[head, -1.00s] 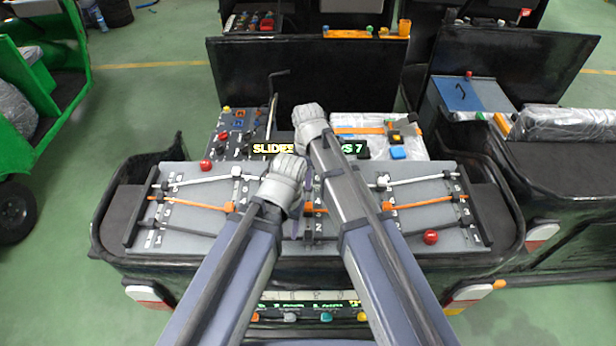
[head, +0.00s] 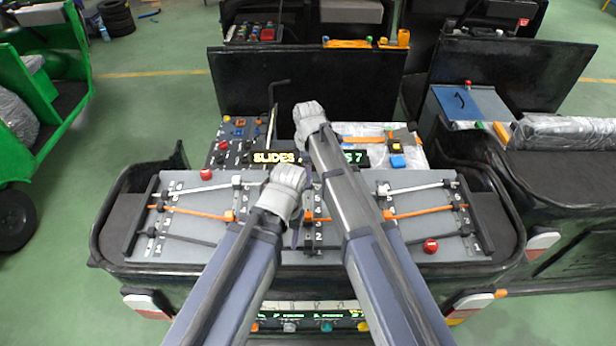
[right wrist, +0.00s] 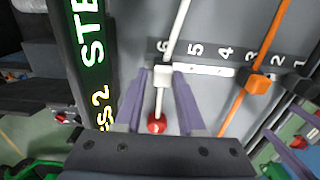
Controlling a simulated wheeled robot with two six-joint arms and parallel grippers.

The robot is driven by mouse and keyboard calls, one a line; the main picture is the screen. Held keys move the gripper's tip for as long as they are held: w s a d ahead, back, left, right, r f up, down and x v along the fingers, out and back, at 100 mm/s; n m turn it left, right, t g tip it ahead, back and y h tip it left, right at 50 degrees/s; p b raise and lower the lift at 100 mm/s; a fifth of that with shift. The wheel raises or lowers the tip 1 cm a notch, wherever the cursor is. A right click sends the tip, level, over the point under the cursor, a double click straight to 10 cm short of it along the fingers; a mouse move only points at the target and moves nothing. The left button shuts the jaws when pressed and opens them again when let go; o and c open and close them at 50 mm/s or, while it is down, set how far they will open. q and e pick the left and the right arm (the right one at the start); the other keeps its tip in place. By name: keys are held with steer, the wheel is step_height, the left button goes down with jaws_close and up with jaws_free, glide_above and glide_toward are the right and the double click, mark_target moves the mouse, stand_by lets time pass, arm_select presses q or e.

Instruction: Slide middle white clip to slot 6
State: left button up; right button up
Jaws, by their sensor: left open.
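In the right wrist view, a white clip (right wrist: 163,76) sits on a white rod beside the number 6 on the slot strip (right wrist: 205,70). The two purple fingers of my right gripper (right wrist: 161,85) stand one on each side of this clip. I cannot tell whether both touch it. A red ball (right wrist: 157,124) shows on the rod between the fingers. In the head view, my right gripper (head: 310,118) is over the far end of the middle panel and hides the white clip there. My left gripper (head: 284,190) is open, lower, over the panel's left side.
A middle orange clip (head: 308,216) shows beside the slot numbers. An orange clip (right wrist: 257,84) and a dark clip sit farther along the strip in the wrist view. Side panels carry more rods, with red balls (head: 206,174) (head: 431,246). A lit display (head: 275,157) stands behind.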

arm_select(q)
steer(key=shift+w, duration=0.1)
arm_select(e)
steer(key=o, duration=0.4)
steer(key=shift+w, duration=0.1)
arm_select(q)
steer(key=shift+r, duration=0.15)
arm_select(e)
steer(key=shift+r, duration=0.1)
step_height(320, 180, up, 8)
steer(key=p, duration=0.8)
arm_select(q)
step_height(320, 180, up, 8)
steer(key=shift+f, duration=0.25)
arm_select(e)
steer(key=shift+f, duration=0.2)
steer(key=shift+f, duration=0.1)
